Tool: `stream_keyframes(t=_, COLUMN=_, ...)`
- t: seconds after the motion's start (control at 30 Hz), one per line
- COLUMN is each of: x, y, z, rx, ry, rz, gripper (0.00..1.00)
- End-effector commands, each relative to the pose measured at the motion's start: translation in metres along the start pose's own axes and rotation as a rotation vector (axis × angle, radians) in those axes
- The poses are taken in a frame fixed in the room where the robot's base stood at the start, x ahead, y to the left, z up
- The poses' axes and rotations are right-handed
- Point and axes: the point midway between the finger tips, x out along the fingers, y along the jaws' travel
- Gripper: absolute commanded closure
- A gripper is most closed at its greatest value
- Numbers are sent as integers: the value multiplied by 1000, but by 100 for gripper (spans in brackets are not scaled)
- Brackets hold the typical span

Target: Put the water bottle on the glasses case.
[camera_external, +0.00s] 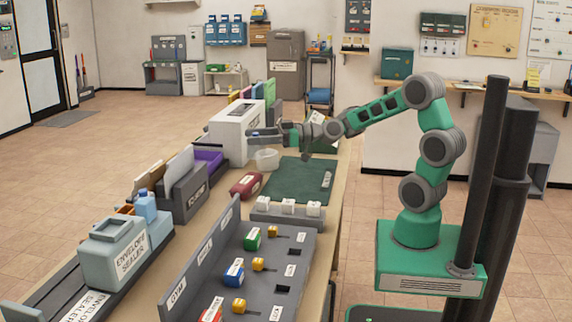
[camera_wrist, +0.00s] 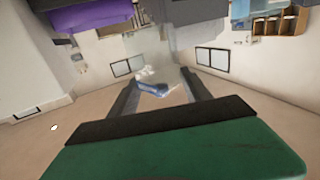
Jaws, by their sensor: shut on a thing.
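My gripper (camera_external: 262,134) reaches left over the bench, level with the white box-shaped machine. In the wrist view its two dark fingers (camera_wrist: 160,92) are closed around a see-through thing with a blue and white part, which looks like the water bottle (camera_wrist: 158,89). The bottle's outline is faint there and hard to make out in the external view. A dark red case with a pale label, apparently the glasses case (camera_external: 246,184), lies on the bench at the left edge of the green mat, below and nearer than my gripper. Nothing is seen on top of it.
The white machine (camera_external: 236,128) stands close beside my gripper. A pale translucent container (camera_external: 266,159) is below it. The green mat (camera_external: 290,183) is mostly bare. A grey sorter (camera_external: 186,280) and an envelope sealer (camera_external: 112,252) fill the near bench.

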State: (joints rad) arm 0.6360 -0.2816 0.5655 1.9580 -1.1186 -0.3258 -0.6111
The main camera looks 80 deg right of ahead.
Motion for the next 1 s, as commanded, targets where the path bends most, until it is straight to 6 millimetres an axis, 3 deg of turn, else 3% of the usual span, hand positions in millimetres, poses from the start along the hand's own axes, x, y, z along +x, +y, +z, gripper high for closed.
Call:
stream_keyframes(t=0.1, x=15, y=7, z=19, rx=1, ry=0, rz=-1, gripper=82)
stream_keyframes(t=0.27, x=25, y=12, z=33, rx=0, ry=1, rz=0, gripper=82)
stream_keyframes(t=0.4, x=24, y=11, z=59, rx=2, ry=0, rz=1, gripper=82)
stream_keyframes(t=0.83, x=24, y=11, z=65, rx=-2, ry=3, rz=1, gripper=82)
stream_keyframes(t=0.87, x=24, y=11, z=64, rx=-2, ry=2, rz=1, gripper=41)
stream_keyframes(t=1.0, x=24, y=11, z=63, rx=-2, ry=2, rz=1, gripper=30)
